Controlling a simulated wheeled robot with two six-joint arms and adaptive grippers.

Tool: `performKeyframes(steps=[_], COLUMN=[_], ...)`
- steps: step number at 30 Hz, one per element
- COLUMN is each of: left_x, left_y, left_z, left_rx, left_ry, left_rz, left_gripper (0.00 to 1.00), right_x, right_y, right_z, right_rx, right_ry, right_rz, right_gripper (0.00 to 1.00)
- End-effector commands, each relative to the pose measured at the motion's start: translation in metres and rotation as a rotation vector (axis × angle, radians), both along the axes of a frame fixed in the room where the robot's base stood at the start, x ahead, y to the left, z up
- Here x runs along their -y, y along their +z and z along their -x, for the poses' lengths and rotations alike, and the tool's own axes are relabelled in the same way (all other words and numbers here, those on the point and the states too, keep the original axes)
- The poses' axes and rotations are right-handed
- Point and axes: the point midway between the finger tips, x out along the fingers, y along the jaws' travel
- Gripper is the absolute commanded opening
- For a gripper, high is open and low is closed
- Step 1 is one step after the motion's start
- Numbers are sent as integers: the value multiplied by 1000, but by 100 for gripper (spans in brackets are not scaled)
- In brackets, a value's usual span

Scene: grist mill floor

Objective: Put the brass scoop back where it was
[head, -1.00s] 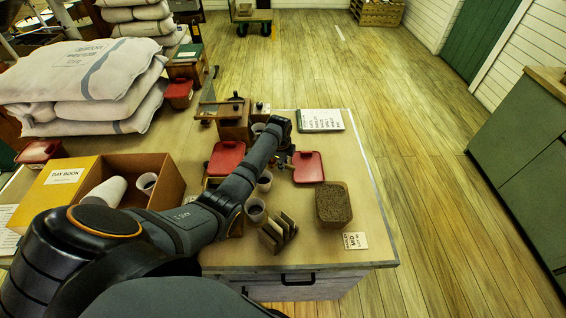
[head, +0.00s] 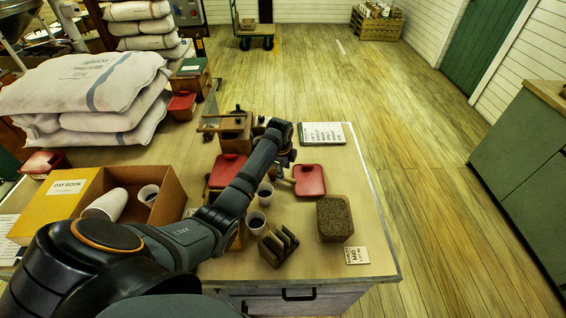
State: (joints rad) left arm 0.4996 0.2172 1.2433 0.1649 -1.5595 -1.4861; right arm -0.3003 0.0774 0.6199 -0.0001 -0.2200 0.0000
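I cannot make out the brass scoop for sure. My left arm reaches from the lower left across the bench (head: 345,220). My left gripper (head: 284,167) is over the far middle of the bench, beside a red-lidded box (head: 310,181) on its right. The fingers are small, dark and partly hidden by my wrist, so I cannot see whether they are open or hold anything. A wooden box (head: 236,140) stands just beyond the gripper to the left. My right gripper is not in view.
A white sign (head: 322,134) lies at the back right.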

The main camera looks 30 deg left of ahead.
Motion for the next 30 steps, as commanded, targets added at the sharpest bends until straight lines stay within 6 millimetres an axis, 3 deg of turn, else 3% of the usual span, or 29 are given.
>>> performKeyframes(steps=[4, 10, 27, 30], left_x=[1, 3, 3, 3], left_y=[36, 65, 72, 80], left_z=[6, 12, 14, 14], left_rx=[4, 1, -1, 0], left_ry=[0, 0, 0, 0], left_rz=[-1, 0, 0, 1], left_gripper=[40, 40, 40, 40], right_x=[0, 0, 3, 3], right_y=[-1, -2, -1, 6], right_z=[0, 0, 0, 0], right_rx=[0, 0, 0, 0], right_ry=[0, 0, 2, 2], right_rz=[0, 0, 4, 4], right_gripper=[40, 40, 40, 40])
